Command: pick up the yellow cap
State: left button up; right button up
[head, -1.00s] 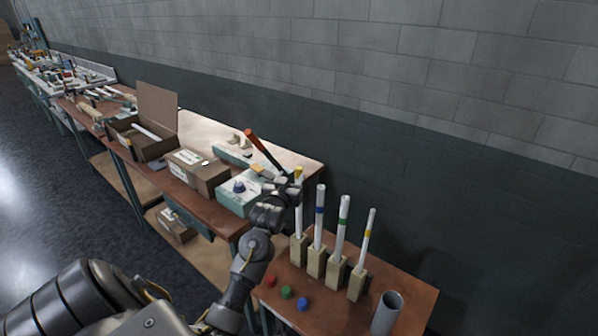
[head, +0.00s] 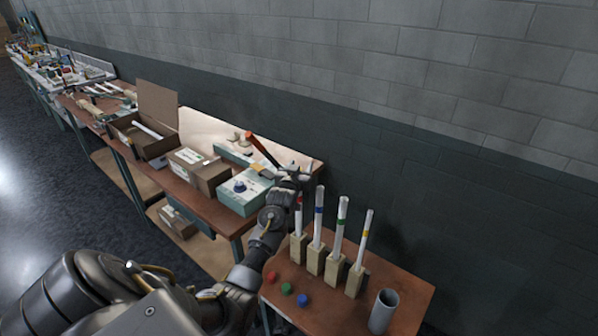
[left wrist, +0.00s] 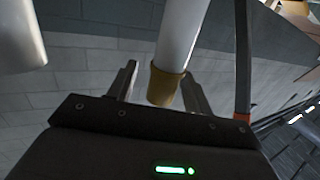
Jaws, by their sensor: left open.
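The yellow cap (left wrist: 166,86) sits on the end of a white glass tube (left wrist: 183,30) in the left wrist view. My left gripper (left wrist: 158,92) is open, with one finger on each side of the cap and a gap showing at least on the left. In the head view my left gripper (head: 304,172) is at the top of the leftmost standing tube (head: 299,224), which has a red band. There the gripper hides the cap.
Several banded tubes stand in wooden blocks (head: 334,270) on the small brown table. Red (head: 271,277), green (head: 287,288) and blue (head: 303,300) caps lie in front. A grey cylinder (head: 383,312) stands right. A teal box (head: 240,198) is left of my gripper.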

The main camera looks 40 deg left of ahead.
pick_arm(q)
jog(key=c, duration=1)
jog(key=shift+c, duration=0.2)
